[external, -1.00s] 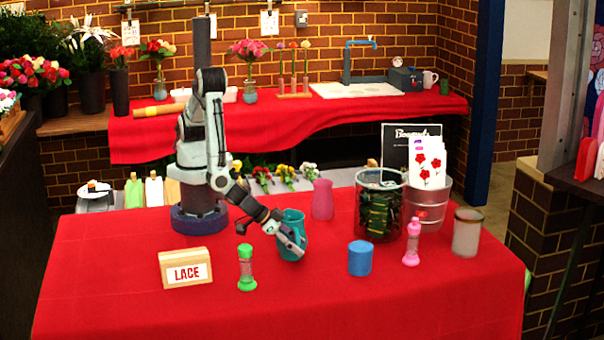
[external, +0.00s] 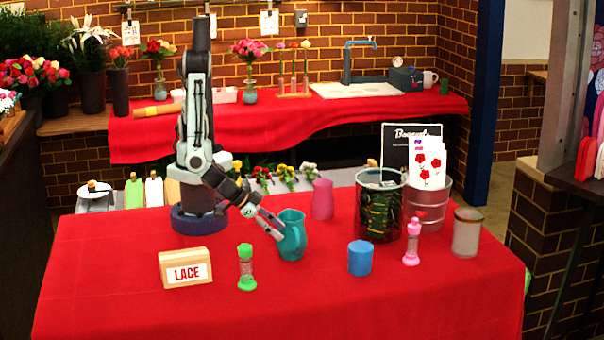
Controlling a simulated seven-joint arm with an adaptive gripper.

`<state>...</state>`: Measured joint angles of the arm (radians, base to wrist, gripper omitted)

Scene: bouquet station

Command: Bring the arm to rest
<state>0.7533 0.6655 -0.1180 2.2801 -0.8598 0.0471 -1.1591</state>
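My gripper (external: 268,226) is at the end of my bent arm, at the left side of a teal pitcher (external: 292,238) on the red table. The fingers point down and right toward the pitcher's body. I cannot tell whether they touch it, or whether they are apart or shut. The pitcher stands upright with its handle on the right.
A pink vase (external: 322,200) is behind the pitcher. A blue cylinder (external: 360,258), pink shaker (external: 412,243), dark glass container (external: 380,210), metal bucket (external: 436,208) and frosted jar (external: 467,233) stand right.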

